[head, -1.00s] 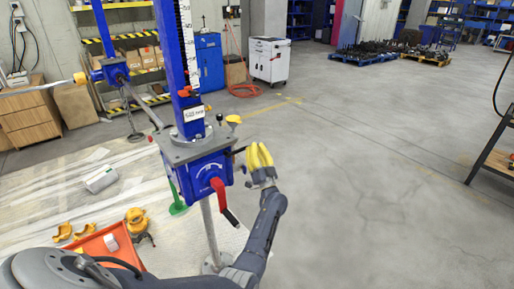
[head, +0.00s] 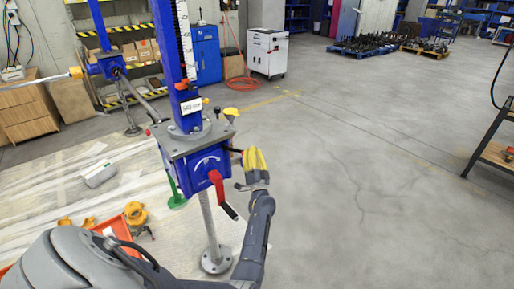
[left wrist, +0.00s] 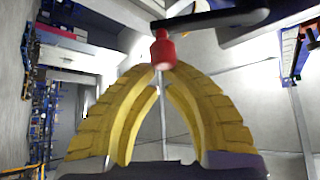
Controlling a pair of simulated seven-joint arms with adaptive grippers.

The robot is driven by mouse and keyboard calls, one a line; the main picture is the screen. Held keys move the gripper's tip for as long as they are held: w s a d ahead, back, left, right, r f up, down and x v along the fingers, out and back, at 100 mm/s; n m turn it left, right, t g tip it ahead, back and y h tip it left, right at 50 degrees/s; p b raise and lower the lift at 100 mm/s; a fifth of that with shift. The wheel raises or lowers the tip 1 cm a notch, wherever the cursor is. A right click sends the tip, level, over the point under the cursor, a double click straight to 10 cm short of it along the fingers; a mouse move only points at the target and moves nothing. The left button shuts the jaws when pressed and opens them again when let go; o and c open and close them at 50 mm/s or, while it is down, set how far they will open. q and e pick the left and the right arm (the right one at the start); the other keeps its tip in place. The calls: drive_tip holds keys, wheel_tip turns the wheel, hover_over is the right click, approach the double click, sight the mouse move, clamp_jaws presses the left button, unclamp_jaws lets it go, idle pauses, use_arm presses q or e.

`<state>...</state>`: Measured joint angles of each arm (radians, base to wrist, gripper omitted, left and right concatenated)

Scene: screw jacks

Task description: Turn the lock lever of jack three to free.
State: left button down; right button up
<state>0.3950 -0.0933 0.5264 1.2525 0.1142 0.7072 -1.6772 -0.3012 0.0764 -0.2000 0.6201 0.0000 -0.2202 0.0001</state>
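The nearest screw jack has a blue gearbox (head: 205,168) under a grey plate on a blue column, with a label (head: 191,106) too small to read. A red lever (head: 217,188) with a black end hangs on its front face. A short dark lever (head: 232,150) sticks out from its right side. My left gripper (head: 254,158), with yellow fingers, is just right of it. In the left wrist view, the fingertips (left wrist: 163,70) meet or nearly meet right at a red knob (left wrist: 163,50) on a black lever (left wrist: 212,20). A grip on it is not clear. My right gripper is not in view.
A yellow-topped knob (head: 231,113) stands above the plate. A second blue jack (head: 106,65) stands behind left. An orange tray (head: 112,228) and a grey-white box (head: 100,174) lie at left. Open floor (head: 380,180) is at right.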

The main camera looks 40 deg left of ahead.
use_arm(q)
drive_tip(key=shift+s+a+f, duration=0.15)
drive_tip(key=shift+s+f, duration=0.4)
drive_tip(key=shift+f, duration=0.25)
drive_tip(key=shift+s+a+f, duration=0.15)
drive_tip(key=shift+s+f, duration=0.35)
drive_tip(key=shift+f, duration=0.25)
drive_tip(key=shift+s+a+f, duration=0.15)
drive_tip(key=shift+s+f, duration=0.4)
drive_tip(key=shift+f, duration=0.25)
drive_tip(key=shift+s+f, duration=0.1)
